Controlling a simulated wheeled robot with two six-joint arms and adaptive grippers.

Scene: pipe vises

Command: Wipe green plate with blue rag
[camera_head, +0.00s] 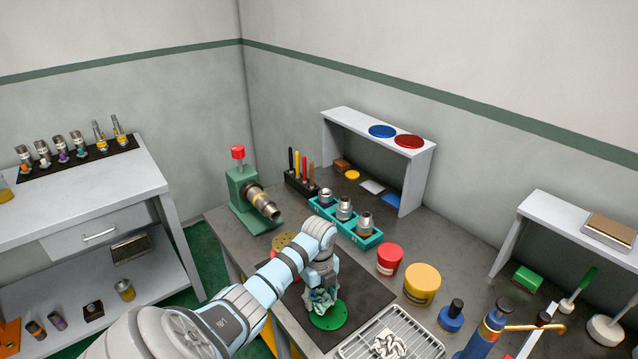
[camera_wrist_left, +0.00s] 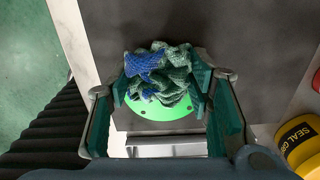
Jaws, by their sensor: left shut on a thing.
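The green plate (camera_head: 328,318) is a round disc with small holes, lying flat on the dark mat. It also shows in the left wrist view (camera_wrist_left: 155,112). The crumpled rag (camera_head: 322,302), blue and grey-green, is over the plate; in the left wrist view the rag (camera_wrist_left: 170,75) covers the plate's far part. My left gripper (camera_head: 320,296) points down over the plate and is shut on the rag, with a finger on each side of it. Whether the rag presses on the plate is hard to tell. My right gripper is not in view.
A wire tray (camera_head: 432,350) with a white crumpled cloth (camera_head: 388,344) stands just right of the plate. Red (camera_head: 390,259) and yellow (camera_head: 422,284) tubs stand beyond the dark mat (camera_head: 368,288). A teal holder (camera_head: 368,242) and green vise (camera_head: 240,202) stand further back.

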